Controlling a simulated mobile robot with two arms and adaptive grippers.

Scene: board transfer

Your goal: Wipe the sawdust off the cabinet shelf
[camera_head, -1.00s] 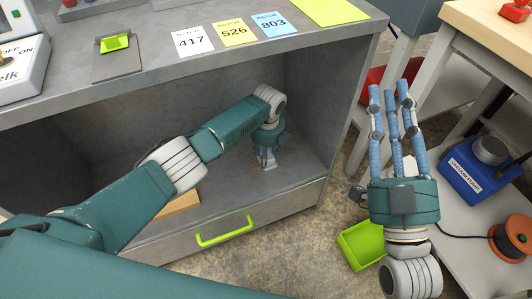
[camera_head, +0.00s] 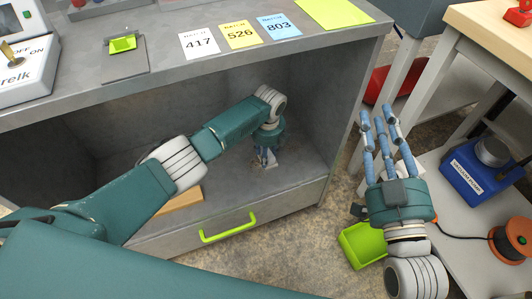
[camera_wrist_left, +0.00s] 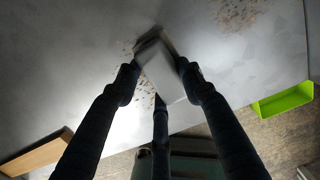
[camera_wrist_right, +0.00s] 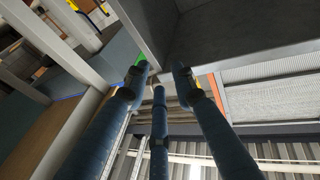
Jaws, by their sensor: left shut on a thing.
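The cabinet shelf (camera_head: 225,187) is the grey floor of the open cabinet. My left arm reaches into it, and my left gripper (camera_head: 266,158) points down at the shelf. In the left wrist view the fingers are shut on a pale grey wiping pad (camera_wrist_left: 167,75), low over or on the shelf; contact is hard to tell. Brown sawdust (camera_wrist_left: 140,92) lies around the pad, and another patch of sawdust (camera_wrist_left: 238,14) lies near the top edge of that view. My right gripper (camera_head: 382,125) is open and empty, fingers up, outside the cabinet.
A wooden block (camera_head: 180,201) lies at the shelf's front left. A drawer with a green handle (camera_head: 228,227) is below. Batch cards (camera_head: 240,35) lie on the cabinet top. A green bin (camera_head: 362,244) and a blue device (camera_head: 475,180) are at the right.

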